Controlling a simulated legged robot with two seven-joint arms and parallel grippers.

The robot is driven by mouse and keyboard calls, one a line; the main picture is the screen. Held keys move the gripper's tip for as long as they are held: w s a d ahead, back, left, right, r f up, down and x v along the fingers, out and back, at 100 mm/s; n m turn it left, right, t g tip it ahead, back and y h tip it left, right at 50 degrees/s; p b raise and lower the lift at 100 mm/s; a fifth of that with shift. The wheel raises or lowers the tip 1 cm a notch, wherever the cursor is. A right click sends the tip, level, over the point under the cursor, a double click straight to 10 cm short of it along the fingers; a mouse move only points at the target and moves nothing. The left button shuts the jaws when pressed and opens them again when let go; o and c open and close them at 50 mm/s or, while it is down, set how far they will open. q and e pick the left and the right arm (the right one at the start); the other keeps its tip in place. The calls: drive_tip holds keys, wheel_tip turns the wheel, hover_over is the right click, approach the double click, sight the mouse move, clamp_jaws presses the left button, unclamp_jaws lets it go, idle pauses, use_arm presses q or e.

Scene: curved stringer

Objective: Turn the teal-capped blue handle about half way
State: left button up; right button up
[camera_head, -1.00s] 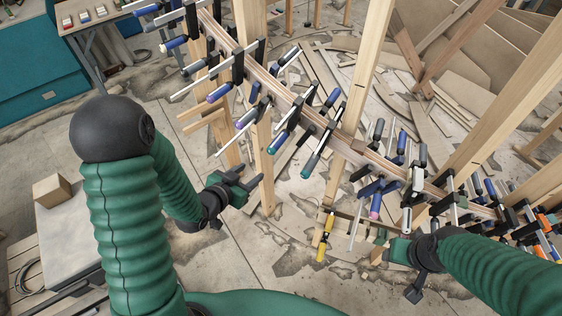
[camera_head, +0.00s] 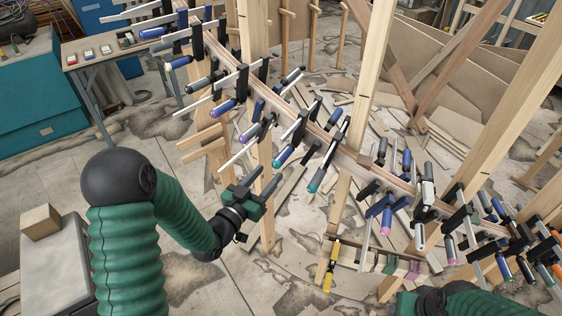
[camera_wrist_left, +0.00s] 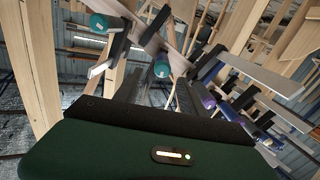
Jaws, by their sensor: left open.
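In the left wrist view, one teal cap (camera_wrist_left: 161,69) shows beyond and between the fingers (camera_wrist_left: 156,92), and another teal cap (camera_wrist_left: 98,23) is at upper left. My right gripper (camera_head: 405,303) is at the bottom edge, mostly cut off; its jaws are unclear.
The curved stringer (camera_head: 341,148) runs diagonally, crowded with clamps. A purple-capped handle (camera_head: 248,136) is close above my left gripper. Wooden posts (camera_head: 352,115) stand along it.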

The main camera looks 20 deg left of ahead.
sight(281, 159)
use_arm(q)
drive_tip(key=x, duration=0.2)
drive_tip(key=p+x, duration=0.1)
drive_tip(key=x, duration=0.2)
drive_tip(key=a+p+x, duration=0.1)
drive_tip(key=x, duration=0.2)
drive_tip(key=shift+w+a+f, duration=0.1)
drive_tip(key=shift+a+f, duration=0.05)
drive_tip(key=shift+f, duration=0.15)
drive_tip(key=shift+w+d, duration=0.2)
drive_tip(key=shift+d, duration=0.1)
drive_tip(key=shift+s+d+r, duration=0.2)
drive_tip(key=shift+d, duration=0.25)
drive_tip(key=shift+c, duration=1.2)
drive_tip(key=shift+w+a+f, duration=0.1)
drive_tip(key=shift+a+f, duration=0.05)
drive_tip(key=shift+a, duration=0.3)
clamp_jaws()
use_arm(e)
drive_tip(key=r, duration=0.2)
drive_tip(key=shift+w+a+r, duration=0.2)
drive_tip(key=shift+w+r, duration=0.1)
drive_tip(key=shift+w, duration=0.05)
use_arm(q)
drive_tip(key=shift+d, duration=0.15)
use_arm(e)
drive_tip(key=shift+d, duration=0.1)
